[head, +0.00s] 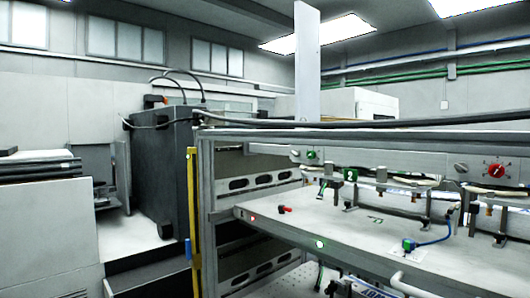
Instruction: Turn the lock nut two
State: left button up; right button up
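A green tag (350,174) that looks marked 2 hangs on the front of the machine frame, right of centre. Beside and below it are small metal clamps and fittings (381,178) above a pale shelf (310,232). I cannot tell which small part is lock nut two at this size. Neither of my grippers shows in the head view.
A red dial (495,170) and a green knob (312,154) sit on the upper rail. A red-handled part (285,209) and a green-and-blue fitting (409,245) are on the shelf. A yellow upright (194,210) and dark cabinet (165,170) stand left.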

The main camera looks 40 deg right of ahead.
aim_at(296, 153)
jog(key=i+z, duration=0.15)
jog(key=i, duration=0.4)
jog(key=i+j+z, duration=0.1)
jog(key=i, duration=0.4)
jog(key=i+j+z, duration=0.15)
jog(key=i, duration=0.4)
